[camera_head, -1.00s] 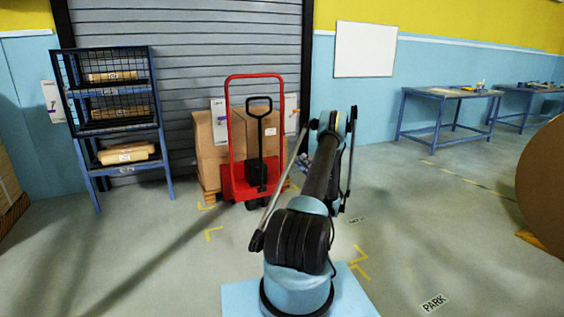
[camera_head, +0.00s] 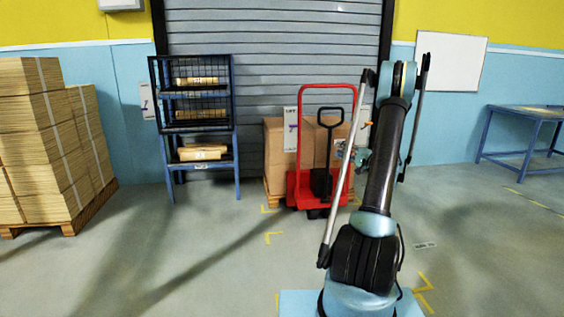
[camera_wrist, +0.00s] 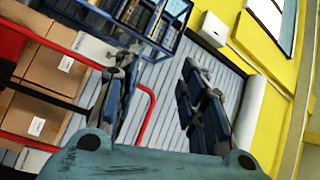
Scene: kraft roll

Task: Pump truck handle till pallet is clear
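The red pallet truck (camera_head: 307,187) stands in front of the roller shutter, with a tall red tube frame. Its black loop handle (camera_head: 330,112) stands upright in front of that frame. The wooden pallet (camera_head: 273,199) with brown cartons (camera_head: 275,140) is behind the truck; whether it touches the floor is too small to tell. In the wrist view my gripper (camera_wrist: 160,62) is open, with nothing between its fingers. The red frame (camera_wrist: 150,103) passes behind the fingers there, and cartons (camera_wrist: 58,72) show at left. In the head view my arm mostly hides the gripper, right of the truck.
A blue wire rack (camera_head: 236,150) with wrapped parcels stands left of the truck. Stacked cardboard on a pallet (camera_head: 68,226) is at far left. A blue table (camera_head: 530,110) is at right. The floor in front of the truck is open, with yellow corner marks (camera_head: 273,236).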

